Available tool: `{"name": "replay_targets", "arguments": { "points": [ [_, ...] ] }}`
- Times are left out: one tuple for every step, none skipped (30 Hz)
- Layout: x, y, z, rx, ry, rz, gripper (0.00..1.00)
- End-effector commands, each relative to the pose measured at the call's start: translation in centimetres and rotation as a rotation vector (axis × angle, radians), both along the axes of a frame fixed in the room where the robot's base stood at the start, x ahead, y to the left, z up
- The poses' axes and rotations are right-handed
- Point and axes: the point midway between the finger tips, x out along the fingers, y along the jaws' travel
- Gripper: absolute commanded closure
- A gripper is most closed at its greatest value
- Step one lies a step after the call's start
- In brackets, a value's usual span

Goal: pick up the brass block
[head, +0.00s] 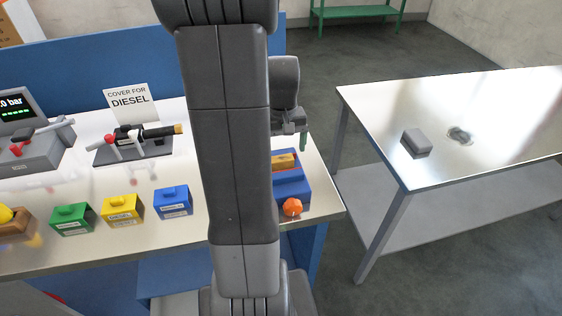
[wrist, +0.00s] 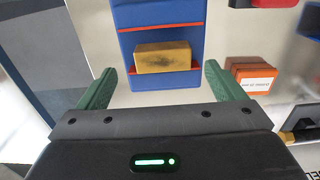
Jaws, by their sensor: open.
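The brass block (wrist: 163,57) lies in a blue holder (wrist: 185,14) with red strips, centred ahead of my gripper in the wrist view. In the head view the brass block (head: 284,160) shows in the blue holder (head: 292,188) at the right end of the bench, partly hidden behind my arm. My gripper (wrist: 160,84) has its two green fingers spread wide, with nothing between them. The block lies beyond the fingertips, between their lines. In the head view my gripper (head: 303,140) is above the back of the holder.
Blue (head: 173,202), yellow (head: 122,207) and green (head: 73,219) labelled boxes stand along the bench front. A steel table (head: 480,110) at right carries a grey block (head: 416,143).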

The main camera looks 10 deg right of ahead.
Motion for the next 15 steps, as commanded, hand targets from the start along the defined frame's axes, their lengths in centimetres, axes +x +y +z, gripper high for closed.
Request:
{"name": "replay_targets", "arguments": {
  "points": [
    [-0.1,0.1,-0.6,0.001,0.005,0.001,0.11],
    [-0.1,0.2,-1.0,0.001,0.007,0.001,0.11],
    [-0.1,0.3,-1.6,0.001,0.006,0.001,0.11],
    [-0.1,0.3,-2.0,0.001,0.006,0.001,0.11],
    [-0.2,0.4,-2.5,0.001,0.007,0.000,0.11],
    [-0.1,0.4,-3.0,0.001,0.005,0.000,0.11],
    [-0.1,0.4,-3.4,0.001,0.005,0.000,0.11],
    [-0.1,0.4,-3.7,0.001,0.005,0.000,0.11],
    [-0.1,0.4,-4.1,0.001,0.004,0.000,0.11],
    [-0.1,0.4,-4.3,0.001,0.003,0.000,0.11],
    [-0.1,0.4,-4.5,0.001,0.003,0.000,0.11],
    [-0.1,0.4,-4.6,0.000,0.002,0.000,0.11],
    [-0.1,0.4,-4.7,0.000,0.001,0.000,0.11],
    [-0.1,0.4,-4.7,0.000,0.001,0.000,0.11],
    [-0.1,0.4,-4.7,0.000,0.001,0.000,0.11]
  ]
}}
